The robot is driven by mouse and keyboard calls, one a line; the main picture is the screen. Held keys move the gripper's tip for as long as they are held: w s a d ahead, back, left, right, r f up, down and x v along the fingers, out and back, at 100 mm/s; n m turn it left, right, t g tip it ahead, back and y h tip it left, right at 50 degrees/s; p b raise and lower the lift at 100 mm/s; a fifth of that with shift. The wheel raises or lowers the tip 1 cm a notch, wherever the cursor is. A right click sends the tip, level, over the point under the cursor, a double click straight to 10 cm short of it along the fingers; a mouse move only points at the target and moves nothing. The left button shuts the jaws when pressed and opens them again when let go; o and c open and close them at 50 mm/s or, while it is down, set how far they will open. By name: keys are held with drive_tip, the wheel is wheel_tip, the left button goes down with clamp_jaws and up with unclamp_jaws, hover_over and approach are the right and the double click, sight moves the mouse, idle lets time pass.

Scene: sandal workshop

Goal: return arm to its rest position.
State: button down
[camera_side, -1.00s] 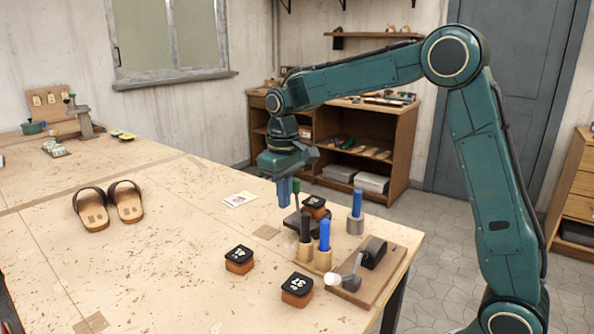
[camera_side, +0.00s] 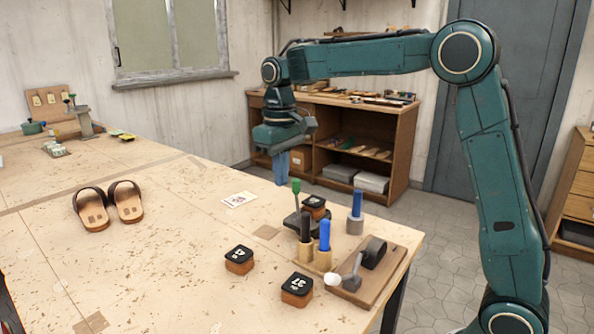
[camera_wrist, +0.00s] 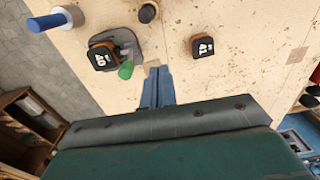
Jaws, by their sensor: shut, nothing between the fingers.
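My gripper (camera_side: 281,168) hangs from my raised green arm above the far right part of the workbench. Its blue fingers are shut with nothing between them and point down. The fingers also show in the wrist view (camera_wrist: 157,88). They are clear of the green-handled tool (camera_side: 296,190) and of the black-topped block (camera_side: 314,207) beside it. In the wrist view the green handle (camera_wrist: 126,70) and the block marked 40 (camera_wrist: 103,55) lie to the left of the fingers.
Blue- and black-handled tools (camera_side: 324,240), numbered blocks (camera_side: 239,259) and a wooden board with a tape dispenser (camera_side: 378,270) crowd the bench's right corner. A sandal pair (camera_side: 108,205) lies left. A shelf unit (camera_side: 380,150) stands behind.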

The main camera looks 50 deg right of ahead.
drive_tip(key=s+a+r+t, duration=0.1)
drive_tip(key=s+r+t, duration=0.25)
drive_tip(key=s, duration=1.15)
drive_tip(key=s+f+t, duration=0.2)
drive_tip(key=s+f, duration=0.3)
drive_tip(key=s, duration=0.7)
drive_tip(key=shift+a, duration=0.35)
